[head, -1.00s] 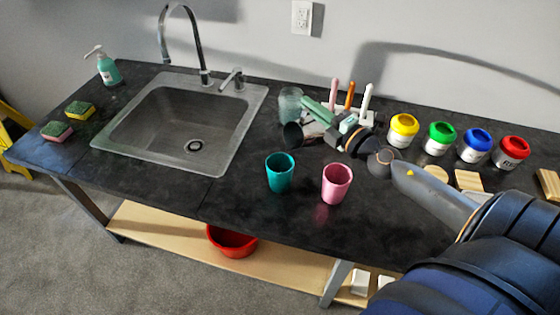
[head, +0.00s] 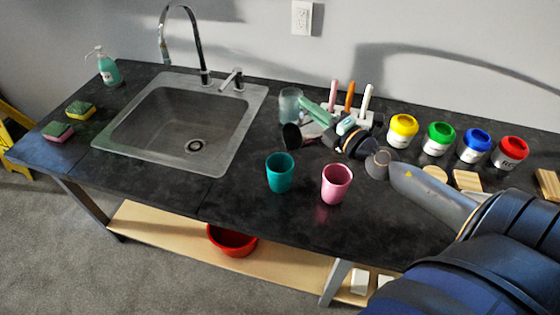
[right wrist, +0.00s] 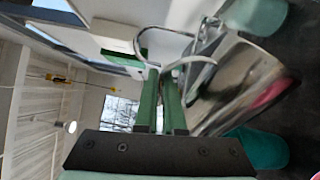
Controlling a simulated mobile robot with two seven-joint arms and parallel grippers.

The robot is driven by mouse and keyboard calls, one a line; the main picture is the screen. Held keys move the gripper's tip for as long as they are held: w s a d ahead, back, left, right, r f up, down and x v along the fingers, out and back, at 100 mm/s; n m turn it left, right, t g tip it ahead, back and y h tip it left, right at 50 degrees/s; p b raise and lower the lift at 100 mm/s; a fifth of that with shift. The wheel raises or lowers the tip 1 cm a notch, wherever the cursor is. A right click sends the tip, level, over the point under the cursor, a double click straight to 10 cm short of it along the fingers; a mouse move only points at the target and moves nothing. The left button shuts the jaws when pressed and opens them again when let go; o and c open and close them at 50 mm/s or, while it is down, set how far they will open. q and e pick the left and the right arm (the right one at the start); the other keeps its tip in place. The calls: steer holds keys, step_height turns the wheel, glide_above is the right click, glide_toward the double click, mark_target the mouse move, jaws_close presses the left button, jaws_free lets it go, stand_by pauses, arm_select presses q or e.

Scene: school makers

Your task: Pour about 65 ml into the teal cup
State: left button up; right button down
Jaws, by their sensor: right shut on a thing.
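The teal cup (head: 280,173) stands upright on the dark worktop in the head view, left of a pink cup (head: 336,184). Part of the teal cup also shows at lower right in the right wrist view (right wrist: 262,148). My right gripper (head: 329,117) is behind the two cups, with green fingers (right wrist: 160,98). It is shut on the handle of a shiny metal jug (right wrist: 240,90). In the head view the jug's dark mouth (head: 291,137) faces left and forward, tilted, just behind and above the teal cup. I cannot see any liquid. My left gripper is not in view.
A clear glass (head: 290,104) stands behind the jug. A holder with pink, orange and white handled tools (head: 366,100) is at the back. Several paint jars (head: 403,131) and wooden blocks (head: 467,180) are to the right. The sink (head: 180,120) lies left.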

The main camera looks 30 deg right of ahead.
steer(key=shift+a+r, duration=0.1)
steer(key=shift+r, duration=0.05)
steer(key=d+f+m, duration=0.1)
steer(key=d+f+m+b, duration=0.1)
steer(key=m, duration=0.1)
steer(key=d+f+m+b, duration=0.1)
steer(key=d, duration=0.1)
steer(key=shift+w+f+m+h, duration=0.15)
steer(key=shift+w+m+h, duration=0.15)
steer(key=shift+w+h, duration=0.1)
steer(key=shift+d+f+m, duration=0.75)
steer(key=shift+f+m, duration=0.05)
steer(key=shift+m, duration=0.2)
stand_by(0.7)
steer(key=shift+w+d+f+m, duration=0.1)
steer(key=shift+d+f+m, duration=0.2)
steer(key=shift+f+m, duration=0.1)
steer(key=d+f+m, duration=0.6)
steer(key=d+m, duration=0.1)
steer(key=shift+w+m, duration=0.35)
steer(key=shift+m, duration=0.05)
stand_by(0.5)
